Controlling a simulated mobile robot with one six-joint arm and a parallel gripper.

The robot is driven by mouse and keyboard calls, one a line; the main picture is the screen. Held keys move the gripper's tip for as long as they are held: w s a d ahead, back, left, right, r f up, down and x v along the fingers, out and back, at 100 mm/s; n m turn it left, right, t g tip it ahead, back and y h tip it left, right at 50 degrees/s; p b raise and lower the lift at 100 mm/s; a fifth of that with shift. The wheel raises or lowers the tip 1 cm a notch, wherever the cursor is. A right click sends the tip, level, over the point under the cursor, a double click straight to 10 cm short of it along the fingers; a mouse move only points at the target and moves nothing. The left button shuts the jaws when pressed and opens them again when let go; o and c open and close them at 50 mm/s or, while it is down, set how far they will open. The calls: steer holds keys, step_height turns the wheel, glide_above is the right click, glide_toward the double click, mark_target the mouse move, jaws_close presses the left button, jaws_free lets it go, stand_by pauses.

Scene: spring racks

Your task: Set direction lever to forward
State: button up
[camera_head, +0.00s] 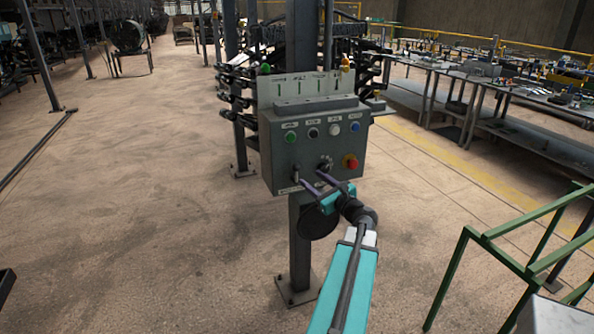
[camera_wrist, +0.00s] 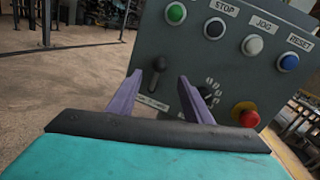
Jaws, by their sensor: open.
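A grey control box (camera_head: 315,148) on a post carries a small dark lever (camera_head: 295,174) at its lower left. In the wrist view the lever (camera_wrist: 159,64) has a rounded dark knob and stands roughly upright, with a white label (camera_wrist: 151,102) below it that I cannot read clearly. My gripper (camera_head: 311,176) is in front of the box's lower part, its two purple fingers apart and empty. In the wrist view the lever shows between the open fingertips (camera_wrist: 160,76); I see no contact. The right finger partly covers the rotary selector (camera_wrist: 208,92).
A red emergency button (camera_head: 350,161) sits right of the selector. Green, black, white and blue buttons line the top of the box's face. A green metal frame (camera_head: 470,240) stands at the right. Workbenches (camera_head: 480,85) stand behind; open floor lies left.

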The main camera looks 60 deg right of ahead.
mark_target(299, 169)
steer(key=shift+p+x, duration=1.25)
steer(key=shift+x, duration=3.5)
steer(key=shift+f, duration=0.1)
